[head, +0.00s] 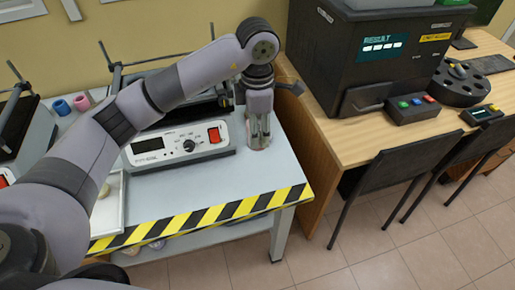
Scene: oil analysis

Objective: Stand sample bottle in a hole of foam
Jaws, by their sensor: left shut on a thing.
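My left gripper (259,132) points down over the right end of the grey table with the striped front edge. It is shut on a small, partly clear thing, which appears to be the sample bottle (259,141). The fingers cover most of it, and I cannot tell whether its bottom touches the tabletop. I cannot make out the foam with certainty. A dark round holder with holes (459,86) stands on the wooden desk at the right, but I cannot tell its material. My right gripper is not in view.
A white instrument with a red switch (180,146) stands just left of my gripper. A pale tray (107,218) lies at the table's left front. A black analyser with a RESULT screen (383,48) stands on the wooden desk (335,128). Black chairs (385,176) stand before the desk.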

